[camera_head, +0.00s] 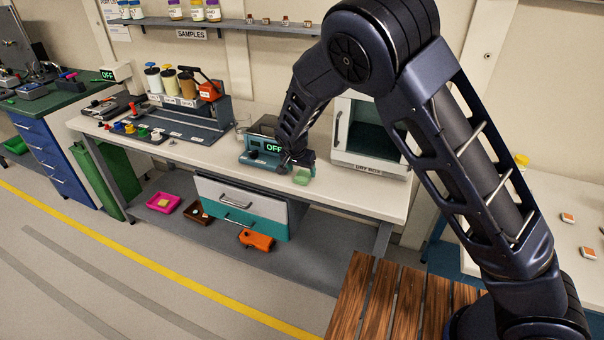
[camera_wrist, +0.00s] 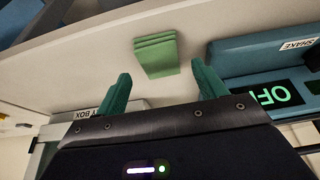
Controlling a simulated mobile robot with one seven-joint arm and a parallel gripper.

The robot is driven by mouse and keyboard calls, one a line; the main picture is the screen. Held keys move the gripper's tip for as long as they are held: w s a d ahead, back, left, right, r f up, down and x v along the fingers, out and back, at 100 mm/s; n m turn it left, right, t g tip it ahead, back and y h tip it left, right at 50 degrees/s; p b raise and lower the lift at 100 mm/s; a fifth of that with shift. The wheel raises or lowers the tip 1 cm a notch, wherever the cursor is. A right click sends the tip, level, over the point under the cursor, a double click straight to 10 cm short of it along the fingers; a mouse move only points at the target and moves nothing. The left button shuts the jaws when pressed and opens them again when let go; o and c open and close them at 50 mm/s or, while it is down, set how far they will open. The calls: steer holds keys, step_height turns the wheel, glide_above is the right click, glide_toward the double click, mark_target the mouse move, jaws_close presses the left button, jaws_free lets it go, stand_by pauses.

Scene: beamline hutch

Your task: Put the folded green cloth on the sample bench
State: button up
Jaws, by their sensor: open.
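The folded green cloth (camera_head: 302,176) lies on the pale top of the long bench (camera_head: 360,189), near its front edge. In the wrist view the cloth (camera_wrist: 156,55) shows as a small stack of folds, just beyond and between my fingertips. My gripper (camera_wrist: 162,80) is open, and its two green fingers are apart with nothing between them. In the head view my gripper (camera_head: 292,160) is just above the bench, close behind the cloth, and its fingers are mostly hidden by dark arm parts.
A teal shaker (camera_head: 262,146) showing OFF stands left of the cloth, close to my gripper. A dry box (camera_head: 368,160) stands behind to the right. A rack with bottles (camera_head: 185,105) is farther left. Drawers (camera_head: 240,205) hang below; a wooden slatted surface (camera_head: 385,310) is in front.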

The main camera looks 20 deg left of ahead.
steer(key=v, duration=0.9)
steer(key=shift+r, duration=0.1)
steer(key=w+d+r+g, duration=0.1)
steer(key=w+d+r, duration=0.3)
steer(key=d, duration=0.8)
steer(key=w+d+r+g+y, duration=0.1)
steer(key=w+d+r, duration=0.2)
steer(key=d+r, duration=0.55)
steer(key=w+d+r, duration=0.3)
steer(key=d, duration=1.2)
steer(key=s+d+r, duration=0.3)
steer(key=s+d, duration=0.1)
steer(key=d, duration=0.4)
steer(key=s+d+r, duration=0.3)
steer(key=s+d, duration=0.1)
steer(key=d, duration=0.5)
steer(key=s+d+t+h, duration=0.1)
steer(key=s+d+t, duration=0.1)
steer(key=s+d, duration=0.7)
steer(key=s, duration=0.3)
